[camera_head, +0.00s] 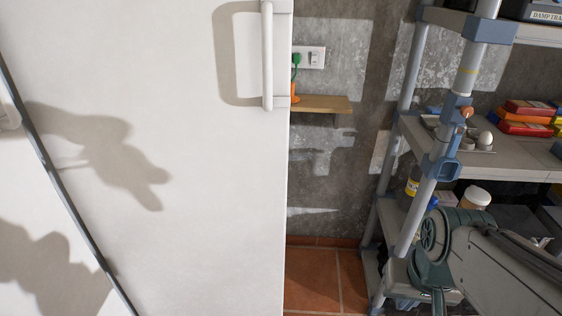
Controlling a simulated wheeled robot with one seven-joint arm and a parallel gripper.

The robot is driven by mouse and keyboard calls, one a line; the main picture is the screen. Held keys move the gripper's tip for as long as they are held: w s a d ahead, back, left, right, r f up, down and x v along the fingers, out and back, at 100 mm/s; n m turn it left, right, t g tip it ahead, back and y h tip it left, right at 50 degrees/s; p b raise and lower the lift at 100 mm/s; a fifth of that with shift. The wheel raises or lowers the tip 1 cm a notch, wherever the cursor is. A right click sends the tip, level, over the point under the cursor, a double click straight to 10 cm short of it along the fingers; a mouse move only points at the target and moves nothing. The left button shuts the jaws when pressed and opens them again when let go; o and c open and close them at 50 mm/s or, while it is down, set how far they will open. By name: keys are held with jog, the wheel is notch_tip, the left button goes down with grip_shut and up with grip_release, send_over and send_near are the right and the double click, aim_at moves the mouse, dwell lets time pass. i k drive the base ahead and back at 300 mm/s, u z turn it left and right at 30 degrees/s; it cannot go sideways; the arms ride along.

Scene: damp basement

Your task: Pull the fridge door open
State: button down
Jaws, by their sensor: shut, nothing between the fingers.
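The fridge door (150,230) is a large white panel filling the left half of the head view. Its pale vertical handle (267,55) is at the upper right, close to the door's right edge. A dark slanting edge (62,190) separates this panel from another white surface (35,230) at lower left. I cannot tell from this view whether the door stands ajar. My arm (480,255) is at the lower right, in front of the shelving and apart from the door and handle. My gripper's fingers cannot be made out in the view.
A metal shelf unit (405,150) with boxes and jars stands on the right, close to my arm. A small wooden ledge (322,104) and a wall socket (312,57) with a green plug are beside the door. A strip of tiled floor (318,280) is clear between door and shelves.

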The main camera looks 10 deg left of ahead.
aim_at(164, 124)
jog(key=u, duration=0.4)
jog(key=k, duration=0.5)
jog(key=u, duration=0.7)
jog(key=i, duration=0.65)
jog(key=z, duration=0.7)
jog(key=i, duration=0.5)
jog(key=z, duration=0.6)
